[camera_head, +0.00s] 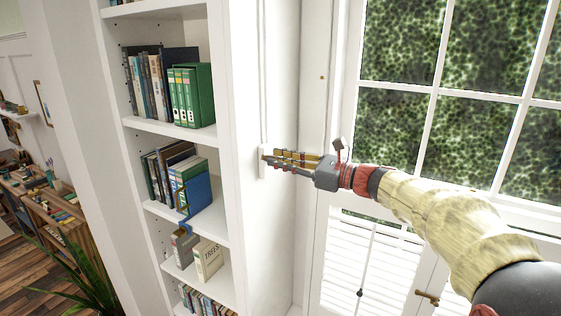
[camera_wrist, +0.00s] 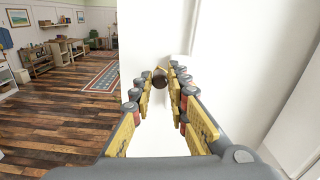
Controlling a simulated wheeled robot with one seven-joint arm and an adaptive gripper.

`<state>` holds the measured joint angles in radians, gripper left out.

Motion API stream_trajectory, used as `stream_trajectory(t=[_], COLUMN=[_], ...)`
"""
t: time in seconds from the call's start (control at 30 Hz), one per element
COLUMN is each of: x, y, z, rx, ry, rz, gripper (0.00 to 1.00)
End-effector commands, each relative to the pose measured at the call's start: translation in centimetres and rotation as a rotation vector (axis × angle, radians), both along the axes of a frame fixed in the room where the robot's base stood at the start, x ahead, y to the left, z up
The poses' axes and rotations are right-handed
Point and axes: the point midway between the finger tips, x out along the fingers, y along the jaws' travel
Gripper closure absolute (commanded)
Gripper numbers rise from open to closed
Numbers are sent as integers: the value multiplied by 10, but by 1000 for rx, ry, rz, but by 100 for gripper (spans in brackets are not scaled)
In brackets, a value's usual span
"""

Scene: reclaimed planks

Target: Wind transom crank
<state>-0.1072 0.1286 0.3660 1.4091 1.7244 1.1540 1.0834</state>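A white crank plate (camera_head: 264,160) is fixed upright to the white side panel of the bookshelf, with a thin vertical rod (camera_head: 262,90) running up from it. In the wrist view a small dark round crank knob (camera_wrist: 160,77) stands out from the white surface. My gripper (camera_head: 273,158) reaches in from the right, its tips at the plate. In the wrist view my gripper (camera_wrist: 161,82) has its yellow-padded fingers apart, one on each side of the knob, with thin pale gaps beside it. The crank arm is hidden. The transom itself does not show.
The bookshelf (camera_head: 232,180) holds books and stands left of my gripper. A paned window (camera_head: 437,95) and white shutters (camera_head: 365,265) are at the right, close to my arm. In the wrist view, open plank floor (camera_wrist: 65,110) with a rug (camera_wrist: 103,78) lies at the left.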

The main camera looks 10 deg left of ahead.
Motion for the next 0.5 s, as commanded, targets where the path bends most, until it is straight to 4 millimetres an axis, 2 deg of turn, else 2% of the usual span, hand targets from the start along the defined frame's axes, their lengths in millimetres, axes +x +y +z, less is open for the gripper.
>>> stream_trajectory(t=[0.23, 0.5], x=[0, 0], y=[0, 0], z=[0, 0], rx=[0, 0], ry=[0, -1], rz=[0, 0], gripper=[100, 100])
